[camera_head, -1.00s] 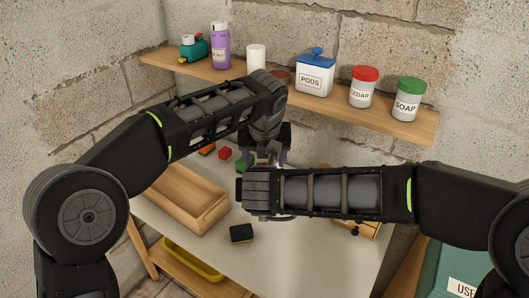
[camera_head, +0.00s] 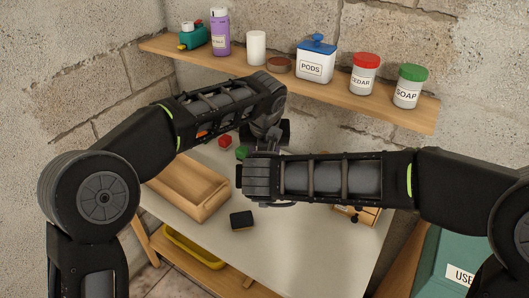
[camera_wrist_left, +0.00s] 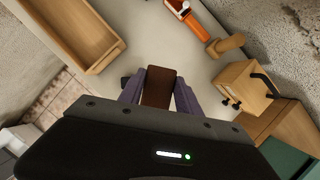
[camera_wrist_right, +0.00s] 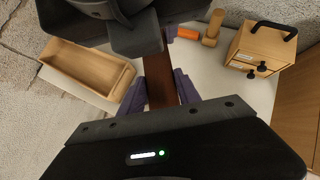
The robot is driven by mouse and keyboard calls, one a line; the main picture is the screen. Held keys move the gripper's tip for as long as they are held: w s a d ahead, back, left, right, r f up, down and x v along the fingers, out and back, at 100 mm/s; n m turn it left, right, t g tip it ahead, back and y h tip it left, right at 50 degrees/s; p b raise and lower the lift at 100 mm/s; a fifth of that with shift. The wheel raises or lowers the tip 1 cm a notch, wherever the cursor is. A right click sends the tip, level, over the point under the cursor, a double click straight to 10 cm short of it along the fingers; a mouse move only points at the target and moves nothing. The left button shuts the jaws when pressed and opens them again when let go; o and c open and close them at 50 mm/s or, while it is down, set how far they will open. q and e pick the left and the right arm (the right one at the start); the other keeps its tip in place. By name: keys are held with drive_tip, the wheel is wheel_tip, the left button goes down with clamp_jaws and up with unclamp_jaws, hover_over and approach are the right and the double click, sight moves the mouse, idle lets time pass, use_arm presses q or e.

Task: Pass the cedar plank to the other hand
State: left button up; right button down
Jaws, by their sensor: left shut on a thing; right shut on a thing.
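The cedar plank is a reddish-brown bar, hidden behind my arms in the head view. In the left wrist view the plank (camera_wrist_left: 158,88) stands between the purple fingers of my left gripper (camera_wrist_left: 159,82), which is shut on it. In the right wrist view the plank (camera_wrist_right: 160,78) runs between the fingers of my right gripper (camera_wrist_right: 162,90), also shut on it. Its far end reaches to the dark body of my left gripper (camera_wrist_right: 135,38). In the head view the two grippers are close together above the table, with the fingertips mostly hidden.
A wooden tray (camera_head: 207,213) and a black block (camera_head: 241,221) lie on the pale table (camera_head: 285,245). Red (camera_head: 225,141) and green blocks lie behind. A wooden box with a black handle (camera_wrist_right: 262,48) stands at the right. A shelf (camera_head: 420,117) with jars runs along the wall.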

use_arm(q)
clamp_jaws()
use_arm(e)
drive_tip(key=c, duration=0.8)
unclamp_jaws()
drive_tip(key=shift+o, duration=0.2)
drive_tip(key=v, duration=1.2)
